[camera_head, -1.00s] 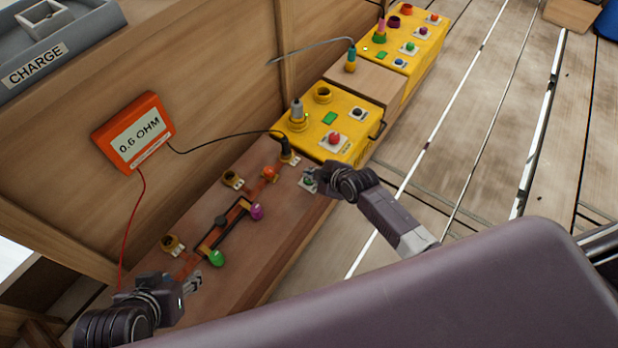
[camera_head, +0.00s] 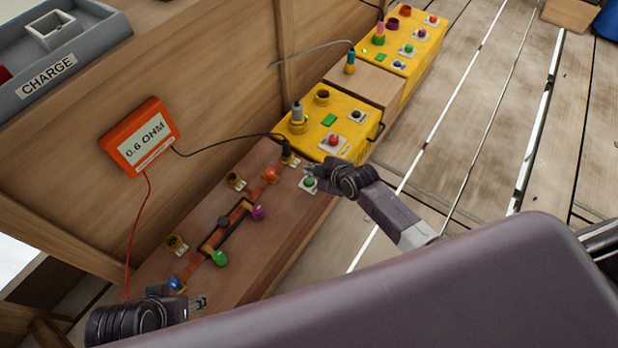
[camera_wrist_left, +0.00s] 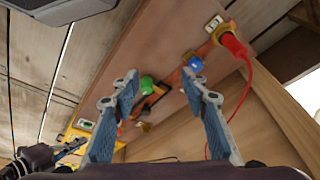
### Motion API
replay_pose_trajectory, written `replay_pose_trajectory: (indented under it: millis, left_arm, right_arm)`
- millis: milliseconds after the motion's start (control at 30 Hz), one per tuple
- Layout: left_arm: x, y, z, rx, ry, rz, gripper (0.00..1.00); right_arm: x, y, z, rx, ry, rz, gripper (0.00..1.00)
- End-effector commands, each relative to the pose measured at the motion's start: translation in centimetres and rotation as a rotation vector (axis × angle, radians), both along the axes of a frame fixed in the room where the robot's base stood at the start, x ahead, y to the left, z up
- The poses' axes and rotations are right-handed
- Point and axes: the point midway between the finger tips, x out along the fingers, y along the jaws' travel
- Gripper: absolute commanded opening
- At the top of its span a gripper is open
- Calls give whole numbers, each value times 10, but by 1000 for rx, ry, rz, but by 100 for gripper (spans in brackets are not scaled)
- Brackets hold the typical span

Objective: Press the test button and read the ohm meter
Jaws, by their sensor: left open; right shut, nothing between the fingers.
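The orange ohm meter (camera_head: 140,138) stands against the wooden wall, and its display reads 0.6 OHM. A black lead and a red lead run from it. A green push button on a white plate (camera_head: 309,183) sits on the brown bench; no label on it is legible. My right gripper (camera_head: 311,170) is shut and empty, just beyond the green button and apart from it as far as I can tell. My left gripper (camera_head: 203,302) is open and empty at the near end of the bench. The left wrist view shows its spread blue fingers and the red plug (camera_wrist_left: 232,44).
The bench (camera_head: 262,252) carries a dark bar with coloured knobs, including a green knob (camera_head: 219,258) and a blue knob (camera_head: 175,284). A yellow box (camera_head: 352,117) with a red button stands beyond the right gripper. Plank floor lies open to the right.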

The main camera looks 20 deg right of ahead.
Motion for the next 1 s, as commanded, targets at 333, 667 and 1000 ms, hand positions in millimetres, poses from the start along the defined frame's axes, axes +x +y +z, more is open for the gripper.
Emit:
replay_pose_trajectory:
  millis: [333,667,1000]
  left_arm:
    - [7,-2,-33,0,19,-2,41]
    - [10,-3,-57,0,29,-5,41]
    - [10,-3,-58,0,29,-5,41]
  right_arm:
    - [0,0,13,0,0,0,0]
    - [0,0,19,0,0,0,0]
    - [0,0,19,0,0,0,0]
